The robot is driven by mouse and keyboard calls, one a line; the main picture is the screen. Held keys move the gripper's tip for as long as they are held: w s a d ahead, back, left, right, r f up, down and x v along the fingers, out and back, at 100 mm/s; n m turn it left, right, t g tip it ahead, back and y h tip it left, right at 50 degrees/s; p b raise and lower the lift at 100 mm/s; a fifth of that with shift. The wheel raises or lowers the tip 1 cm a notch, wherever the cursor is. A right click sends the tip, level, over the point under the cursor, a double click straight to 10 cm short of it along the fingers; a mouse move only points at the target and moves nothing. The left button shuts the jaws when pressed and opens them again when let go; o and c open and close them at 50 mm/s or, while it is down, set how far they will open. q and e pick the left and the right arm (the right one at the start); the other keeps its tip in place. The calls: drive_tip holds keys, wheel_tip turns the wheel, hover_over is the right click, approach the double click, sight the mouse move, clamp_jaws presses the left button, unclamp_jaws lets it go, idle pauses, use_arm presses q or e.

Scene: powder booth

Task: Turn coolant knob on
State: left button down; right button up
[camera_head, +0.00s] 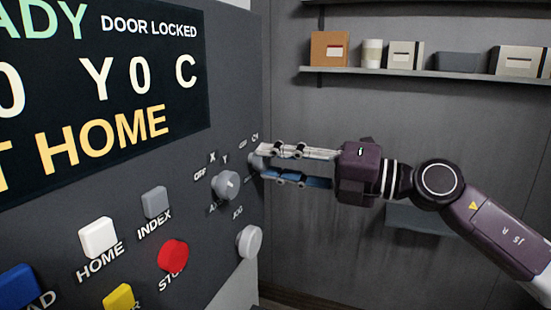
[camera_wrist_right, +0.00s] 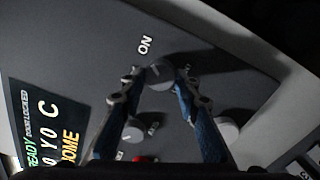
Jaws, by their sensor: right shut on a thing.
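The coolant knob is a small grey knob (camera_head: 255,161) on the dark control panel, below small lettering and partly hidden by the fingertips in the head view. In the right wrist view the knob (camera_wrist_right: 160,76) sits between the two fingertips, with the word ON printed above it. My right gripper (camera_head: 262,164) reaches in from the right and is shut on this knob. It also shows in the right wrist view (camera_wrist_right: 160,80), with a finger on each side of the knob. My left gripper is not in view.
A grey selector knob (camera_head: 227,185) and a round jog knob (camera_head: 249,241) are close by on the panel. The red stop button (camera_head: 173,255), white home button (camera_head: 98,238) and grey index button (camera_head: 155,202) are further left. A shelf (camera_head: 430,74) with boxes hangs behind.

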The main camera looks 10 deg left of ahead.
drive_tip(key=shift+w+r, duration=0.1)
idle(0.3)
drive_tip(key=o, duration=1.2)
drive_tip(key=shift+c, duration=0.2)
drive_tip(key=shift+d, duration=0.1)
drive_tip(key=s+d, duration=0.2)
drive_tip(key=d, duration=0.9)
drive_tip(key=shift+s+d, duration=0.15)
drive_tip(key=shift+d, duration=0.2)
